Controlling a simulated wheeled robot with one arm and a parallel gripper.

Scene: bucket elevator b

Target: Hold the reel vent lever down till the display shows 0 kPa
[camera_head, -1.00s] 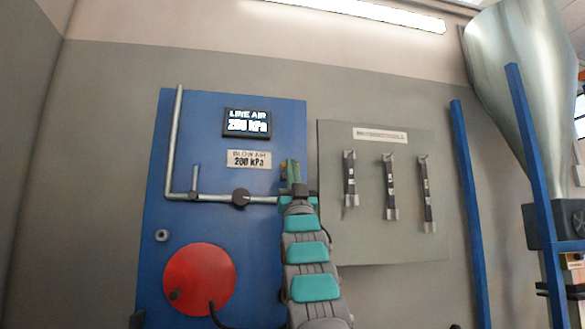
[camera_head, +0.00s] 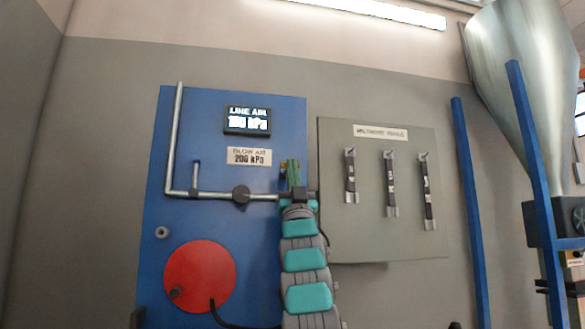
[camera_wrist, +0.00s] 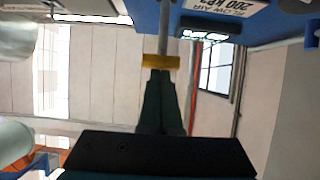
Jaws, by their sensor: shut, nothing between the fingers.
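The display (camera_head: 247,121) on the blue panel is lit, headed LINE AIR; its number looks like a value between 100 and 200 kPa, blurred. A yellow piece on a grey rod, apparently the vent lever (camera_wrist: 161,61), shows in the wrist view right at my fingertips. My gripper (camera_wrist: 160,74) is shut with nothing between its fingers, its tips seeming to press against that yellow piece. In the head view my gripper (camera_head: 293,170) is at the panel's right side, and it mostly hides the lever. The red hose reel (camera_head: 200,278) is at lower left.
A grey pipe (camera_head: 215,194) with a valve (camera_head: 241,194) runs across the panel to my gripper. A grey tool board (camera_head: 378,230) with hanging straps is close on the right. Blue posts (camera_head: 470,210) stand farther right.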

